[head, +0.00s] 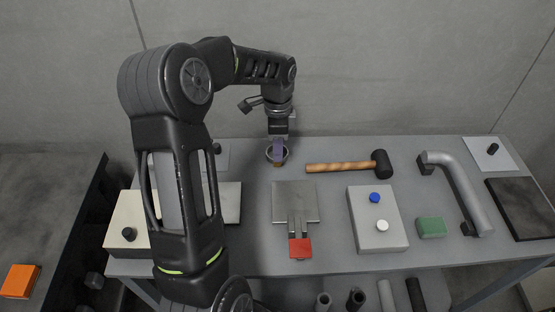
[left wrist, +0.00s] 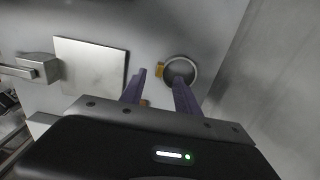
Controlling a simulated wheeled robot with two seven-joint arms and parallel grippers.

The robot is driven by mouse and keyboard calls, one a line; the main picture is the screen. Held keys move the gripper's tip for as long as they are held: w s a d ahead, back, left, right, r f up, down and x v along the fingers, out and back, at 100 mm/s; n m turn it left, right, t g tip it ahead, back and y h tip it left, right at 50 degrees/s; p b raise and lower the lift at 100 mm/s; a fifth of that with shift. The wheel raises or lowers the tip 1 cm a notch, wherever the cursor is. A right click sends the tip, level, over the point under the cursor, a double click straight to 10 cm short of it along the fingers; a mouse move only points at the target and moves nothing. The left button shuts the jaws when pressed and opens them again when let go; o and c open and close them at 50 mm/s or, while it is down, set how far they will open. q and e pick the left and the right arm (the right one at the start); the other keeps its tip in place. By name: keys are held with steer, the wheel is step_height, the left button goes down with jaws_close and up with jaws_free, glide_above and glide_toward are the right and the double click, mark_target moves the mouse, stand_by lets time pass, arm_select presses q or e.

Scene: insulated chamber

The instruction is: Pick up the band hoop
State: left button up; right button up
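The band hoop (head: 286,153) is a small grey metal ring near the back edge of the table. In the left wrist view the hoop (left wrist: 195,68) shows as a round rim with a small yellow-orange piece (left wrist: 159,70) on its left side. My left gripper (head: 278,147) points down at the hoop from above. In the left wrist view its two purple fingers (left wrist: 160,84) are apart. One fingertip overlaps the ring's opening and the other is outside, left of the orange piece. I cannot tell the height of the fingertips or whether they touch. My right gripper is not seen.
A mallet (head: 340,168) lies right of the hoop. A metal plate with a red end (head: 300,248) lies in front. A grey box with blue and white knobs (head: 378,235), a green block (head: 431,227) and a bent pipe (head: 463,190) stand to the right. A wall rises behind.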

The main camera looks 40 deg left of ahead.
arm_select(q)
step_height(320, 180, down, 5)
steer(key=shift+r+p, duration=0.2)
steer(key=shift+p, duration=0.4)
steer(key=shift+c, duration=0.5)
jaws_close()
